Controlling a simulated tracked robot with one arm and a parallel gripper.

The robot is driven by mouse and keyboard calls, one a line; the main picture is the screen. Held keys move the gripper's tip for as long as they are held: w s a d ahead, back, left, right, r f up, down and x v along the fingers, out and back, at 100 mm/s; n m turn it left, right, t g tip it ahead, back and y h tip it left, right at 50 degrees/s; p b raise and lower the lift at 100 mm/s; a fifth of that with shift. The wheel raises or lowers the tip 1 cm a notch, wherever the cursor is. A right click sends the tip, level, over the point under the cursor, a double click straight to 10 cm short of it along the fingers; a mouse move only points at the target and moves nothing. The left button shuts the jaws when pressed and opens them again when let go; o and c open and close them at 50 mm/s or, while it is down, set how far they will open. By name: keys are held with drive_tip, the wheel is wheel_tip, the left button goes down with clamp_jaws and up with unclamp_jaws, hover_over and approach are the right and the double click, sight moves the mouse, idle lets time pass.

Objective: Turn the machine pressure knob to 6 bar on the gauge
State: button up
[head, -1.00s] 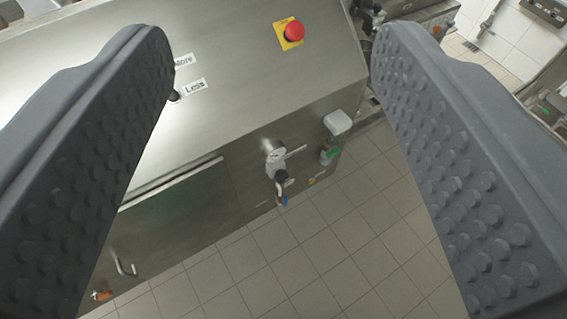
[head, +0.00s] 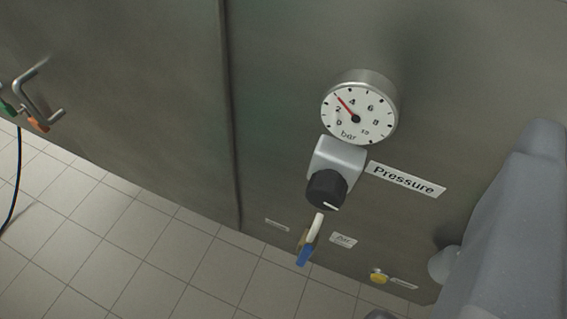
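The round white pressure gauge (head: 372,112), marked 0 to 10 bar, is on the machine's steel side in the head view. Its red needle points between 2 and 4, at about 3. Below it, a light grey regulator body (head: 338,156) carries the black pressure knob (head: 326,189). A white mark on the knob's face points to the lower right in the picture. A label reading "Pressure" (head: 405,179) is to the right.
A white and blue valve lever (head: 308,244) hangs below the knob. A large smooth grey shape (head: 510,230) stands at the right edge. A yellow fitting (head: 378,276) is low on the panel. A metal handle (head: 38,98) is at far left, above the tiled floor (head: 150,255).

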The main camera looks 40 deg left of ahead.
wheel_tip(320, 180, down, 11)
drive_tip(key=s+a+y+b, duration=0.1)
drive_tip(key=s+y, duration=0.1)
drive_tip(key=y, duration=0.1)
drive_tip(key=m+g+y+b, duration=0.1)
drive_tip(key=y+b, duration=0.1)
drive_tip(key=y, duration=0.1)
approach(323, 203)
drive_tip(key=b+x, duration=0.2)
drive_tip(key=x, duration=0.7)
drive_tip(key=shift+w+a, duration=0.15)
drive_tip(key=shift+w, duration=0.05)
drive_tip(key=c, duration=1)
